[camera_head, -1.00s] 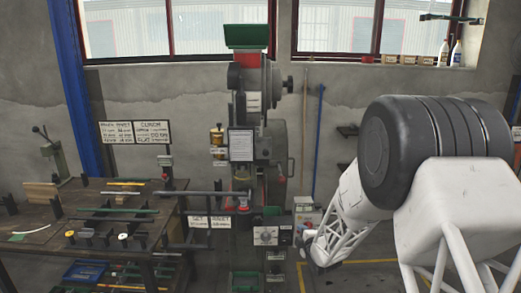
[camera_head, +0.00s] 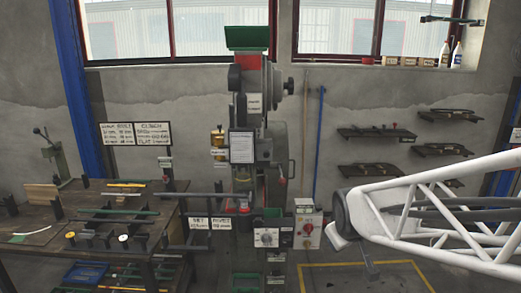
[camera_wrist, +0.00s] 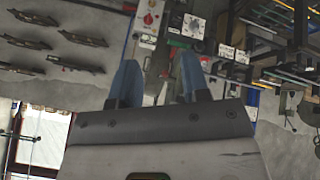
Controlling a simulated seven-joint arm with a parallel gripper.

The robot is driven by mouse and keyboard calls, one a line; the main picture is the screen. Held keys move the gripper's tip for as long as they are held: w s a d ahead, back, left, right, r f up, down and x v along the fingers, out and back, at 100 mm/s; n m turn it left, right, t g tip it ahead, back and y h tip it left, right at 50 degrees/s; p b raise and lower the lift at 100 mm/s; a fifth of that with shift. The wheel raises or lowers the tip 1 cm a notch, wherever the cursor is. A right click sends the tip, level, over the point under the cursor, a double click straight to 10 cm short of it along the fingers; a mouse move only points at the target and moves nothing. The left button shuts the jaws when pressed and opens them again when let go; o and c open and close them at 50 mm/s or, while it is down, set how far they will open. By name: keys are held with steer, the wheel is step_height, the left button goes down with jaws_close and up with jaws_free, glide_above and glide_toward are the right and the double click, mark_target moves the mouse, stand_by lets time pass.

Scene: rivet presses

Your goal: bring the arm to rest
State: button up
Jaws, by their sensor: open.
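My gripper (camera_wrist: 157,78) shows in the wrist view with its two blue-grey fingers apart and nothing between them. In the head view my white lattice arm (camera_head: 440,215) reaches in from the right edge, out to the right of the rivet press (camera_head: 253,100). The wrist view is upside down, with the press's control box with a red knob (camera_wrist: 149,18) beyond the fingers. The gripper looks clear of everything.
A workbench (camera_head: 45,235) with several tools and parts stands at the left. Wall shelves (camera_head: 375,133) holding dark parts hang at the right, behind the arm. A yellow floor line (camera_head: 340,264) marks clear floor right of the press.

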steer(key=s+r+m+g, duration=0.1)
steer(key=s+m+g, duration=0.1)
steer(key=s, duration=0.8)
steer(key=s+a+r+m+g, duration=0.1)
steer(key=s+m+g, duration=0.1)
steer(key=s, duration=0.8)
steer(key=shift+s+a+r+m+y, duration=0.15)
steer(key=shift+s+r+m+y, duration=0.15)
steer(key=shift+m, duration=0.2)
